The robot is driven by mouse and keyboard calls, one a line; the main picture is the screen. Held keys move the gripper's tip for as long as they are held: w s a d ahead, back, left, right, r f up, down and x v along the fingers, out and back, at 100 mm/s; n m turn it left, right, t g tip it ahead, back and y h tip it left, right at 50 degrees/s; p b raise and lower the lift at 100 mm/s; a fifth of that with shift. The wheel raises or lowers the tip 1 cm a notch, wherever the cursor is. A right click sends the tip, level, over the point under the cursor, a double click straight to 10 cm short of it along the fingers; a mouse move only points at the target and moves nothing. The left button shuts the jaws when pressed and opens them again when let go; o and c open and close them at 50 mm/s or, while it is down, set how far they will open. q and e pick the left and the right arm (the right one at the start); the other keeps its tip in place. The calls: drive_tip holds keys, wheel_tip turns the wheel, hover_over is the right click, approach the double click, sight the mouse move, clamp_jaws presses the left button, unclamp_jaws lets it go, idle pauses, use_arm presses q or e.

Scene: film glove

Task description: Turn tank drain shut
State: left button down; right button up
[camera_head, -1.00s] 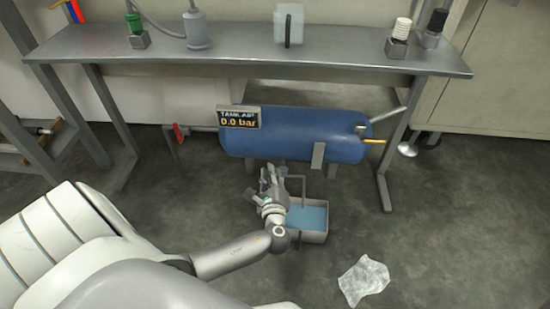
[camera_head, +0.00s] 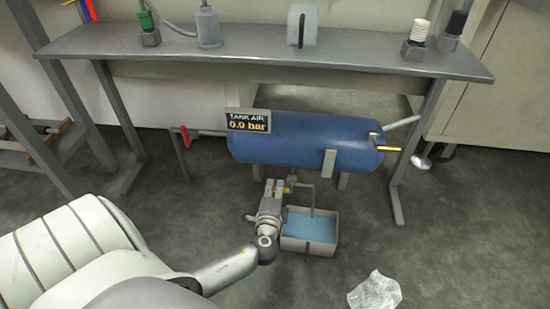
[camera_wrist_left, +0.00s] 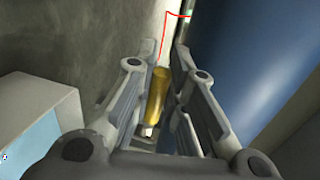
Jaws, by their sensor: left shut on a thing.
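The blue tank (camera_head: 305,142) lies under the bench, with a display reading "TANK AIR 0.0 bar" (camera_head: 247,122) at its left end. My left gripper (camera_head: 275,188) is low under the tank, at the drain (camera_head: 291,180) with its small yellow part. In the left wrist view, my left gripper (camera_wrist_left: 155,100) is shut on the yellow drain handle (camera_wrist_left: 158,92), which lies lengthwise between the fingers. The handle's far end is partly hidden there. The blue tank (camera_wrist_left: 235,50) rises close on the right. My right gripper is not in view.
A drain pipe (camera_head: 313,192) reaches down into a grey tray (camera_head: 294,242) of blue liquid, close right of my gripper. The metal bench (camera_head: 250,50) is above, its leg (camera_head: 396,190) to the right.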

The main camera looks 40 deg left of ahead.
sight(275, 160)
use_arm(q)
drive_tip(key=shift+a+f+n, duration=0.1)
drive_tip(key=shift+a+n, duration=0.05)
drive_tip(key=shift+n, duration=0.15)
drive_tip(key=c, duration=1.5)
unclamp_jaws()
drive_tip(key=shift+o, duration=0.2)
wheel_tip(275, 160, up, 10)
drive_tip(key=shift+f, duration=0.1)
